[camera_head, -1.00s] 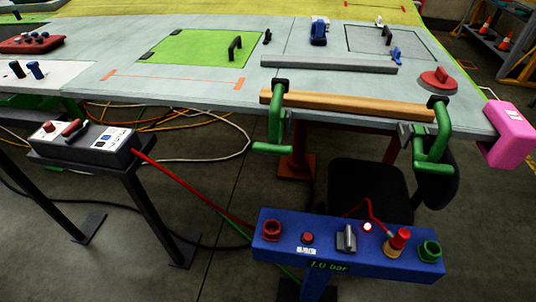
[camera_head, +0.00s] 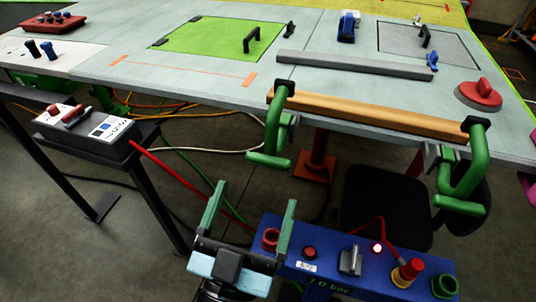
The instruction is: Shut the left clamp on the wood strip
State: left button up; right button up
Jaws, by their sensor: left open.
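The wood strip (camera_head: 370,115) lies along the front edge of the table. The left clamp (camera_head: 274,128) is green with black pads and sits at the strip's left end; its handle hangs below the table edge. A second green clamp (camera_head: 467,167) sits at the strip's right end. My left gripper (camera_head: 251,208) is below the left clamp, fingers pointing up, open and empty, apart from the clamp. I cannot tell how tight the clamp's pads sit on the strip. My right gripper is not in view.
A blue control box (camera_head: 330,262) with knobs and buttons stands close to the right of my gripper. A grey box (camera_head: 90,130) on a stand is at left, with a red hose (camera_head: 180,175) running from it. A black chair (camera_head: 385,205) is under the table.

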aim_at(266, 166)
pick_arm(q)
jog(key=p+x, duration=0.3)
jog(key=x, duration=0.3)
jog(key=shift+w+r, duration=0.15)
jog(key=shift+r, duration=0.15)
jog(key=shift+w+d+p, duration=0.25)
jog(key=shift+w+p, duration=0.1)
jog(key=shift+w, duration=0.3)
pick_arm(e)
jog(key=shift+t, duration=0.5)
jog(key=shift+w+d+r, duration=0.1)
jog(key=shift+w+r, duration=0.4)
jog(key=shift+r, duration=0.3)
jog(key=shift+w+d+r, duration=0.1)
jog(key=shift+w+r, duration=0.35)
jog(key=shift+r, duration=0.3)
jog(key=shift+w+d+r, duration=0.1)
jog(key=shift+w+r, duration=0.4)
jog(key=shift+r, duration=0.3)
